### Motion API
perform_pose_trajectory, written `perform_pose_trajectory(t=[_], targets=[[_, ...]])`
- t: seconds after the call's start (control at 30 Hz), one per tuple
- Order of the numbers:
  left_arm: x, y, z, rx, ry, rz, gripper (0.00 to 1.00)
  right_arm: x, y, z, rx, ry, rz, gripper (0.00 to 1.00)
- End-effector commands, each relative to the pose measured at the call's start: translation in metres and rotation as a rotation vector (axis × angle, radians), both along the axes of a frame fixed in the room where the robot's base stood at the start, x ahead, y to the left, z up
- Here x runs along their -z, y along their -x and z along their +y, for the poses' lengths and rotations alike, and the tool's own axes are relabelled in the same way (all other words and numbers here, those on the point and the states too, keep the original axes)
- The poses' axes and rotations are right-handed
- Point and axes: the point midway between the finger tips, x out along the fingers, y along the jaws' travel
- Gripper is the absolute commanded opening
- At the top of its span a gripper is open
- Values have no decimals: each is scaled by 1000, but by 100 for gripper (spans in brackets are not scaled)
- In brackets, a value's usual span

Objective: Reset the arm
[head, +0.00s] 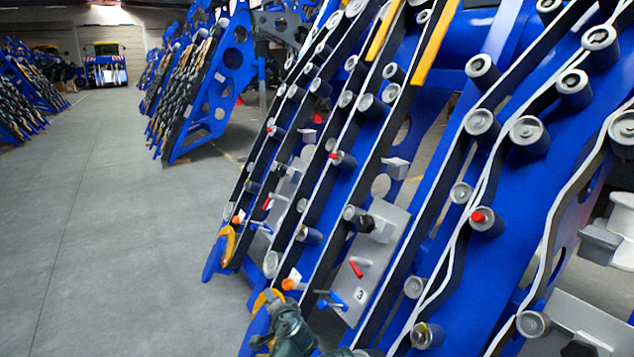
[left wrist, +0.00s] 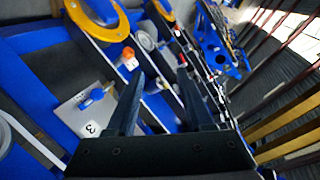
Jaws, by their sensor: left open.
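My left gripper (left wrist: 160,98) is open in the left wrist view, with two dark fingers apart and nothing between them. In the head view my left arm (head: 291,332) shows as a dark shape at the bottom, in front of the lower end of the blue harvester chassis (head: 545,195). Its fingers are not clear there. In the left wrist view a grey plate marked 3 (left wrist: 92,120) with a blue pin lies left of the fingers. My right gripper is not identifiable in either view.
The chassis carries rows of grey rollers (head: 480,122), black and white rails and yellow end guides (head: 271,298). Red pegs (head: 357,266) and a blue pin (head: 331,299) stick out nearby. More blue chassis (head: 205,95) stand behind. The grey floor (head: 110,220) at left is clear.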

Motion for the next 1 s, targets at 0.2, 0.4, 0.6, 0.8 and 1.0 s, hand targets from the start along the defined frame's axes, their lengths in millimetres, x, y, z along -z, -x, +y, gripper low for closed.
perform_pose_trajectory(t=[0.2,0.4,0.6,0.8,1.0], targets=[[66,93,7,-232,252,358,52,-13,0,0,-1,1,0,50],[106,187,-18,-349,417,716,52,-20,0,0,-2,1,1,50],[114,272,-49,-387,518,1045,52,-26,0,0,-2,1,1,50],[61,268,-50,-389,518,1039,52,-79,0,0,0,0,1,50],[13,267,-50,-390,519,1037,52,-128,0,0,1,1,2,50]])
